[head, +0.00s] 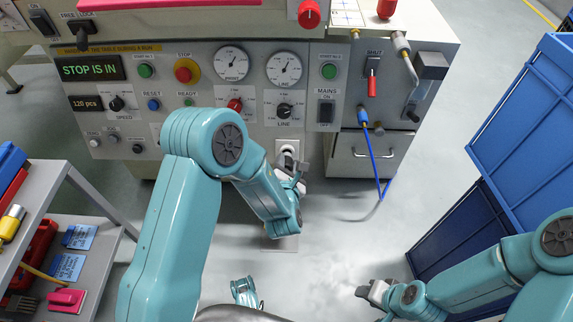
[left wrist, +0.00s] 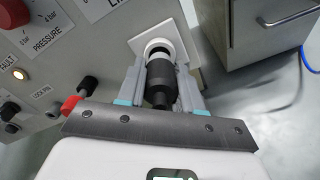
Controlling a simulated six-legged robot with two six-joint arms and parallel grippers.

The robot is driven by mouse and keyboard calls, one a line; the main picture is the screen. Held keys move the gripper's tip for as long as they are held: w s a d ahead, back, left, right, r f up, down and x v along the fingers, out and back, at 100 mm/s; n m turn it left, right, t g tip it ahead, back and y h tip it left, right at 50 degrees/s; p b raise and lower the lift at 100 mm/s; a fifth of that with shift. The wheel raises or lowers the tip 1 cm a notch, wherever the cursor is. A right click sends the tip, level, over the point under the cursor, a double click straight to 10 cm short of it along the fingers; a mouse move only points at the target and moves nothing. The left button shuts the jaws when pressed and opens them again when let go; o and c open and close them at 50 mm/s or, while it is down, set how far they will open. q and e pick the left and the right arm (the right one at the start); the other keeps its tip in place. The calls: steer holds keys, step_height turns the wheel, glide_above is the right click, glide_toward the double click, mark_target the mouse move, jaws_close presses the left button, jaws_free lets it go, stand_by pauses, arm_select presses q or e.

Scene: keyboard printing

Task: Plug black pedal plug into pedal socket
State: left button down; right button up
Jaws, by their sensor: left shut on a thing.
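The pedal socket is a white square plate with a round ring (head: 288,147), low on the machine's front panel. It also shows in the left wrist view (left wrist: 160,46). My left gripper (head: 291,172) is right in front of it. In the left wrist view, its grey fingers (left wrist: 161,88) are shut on the black pedal plug (left wrist: 160,75). The plug points at the ring and its front end overlaps the opening; I cannot tell how deep it sits. In the head view the plug is mostly hidden. My right gripper (head: 372,292) is low at the right, away from the panel; its jaw opening is unclear.
The panel around the socket carries gauges, buttons and the black mains switch (head: 326,112). A blue hose (head: 373,150) hangs right of the socket, by a metal drawer (head: 366,154). Blue crates (head: 525,125) stand at the right. A grey shelf (head: 85,205) with tools is at the left.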

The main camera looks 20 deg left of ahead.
stand_by(0.7)
arm_select(q)
steer(key=shift+b, duration=0.35)
steer(key=shift+b+x, duration=0.6)
steer(key=shift+x, duration=0.6)
steer(key=c, duration=0.7)
jaws_free()
steer(key=shift+o, duration=0.2)
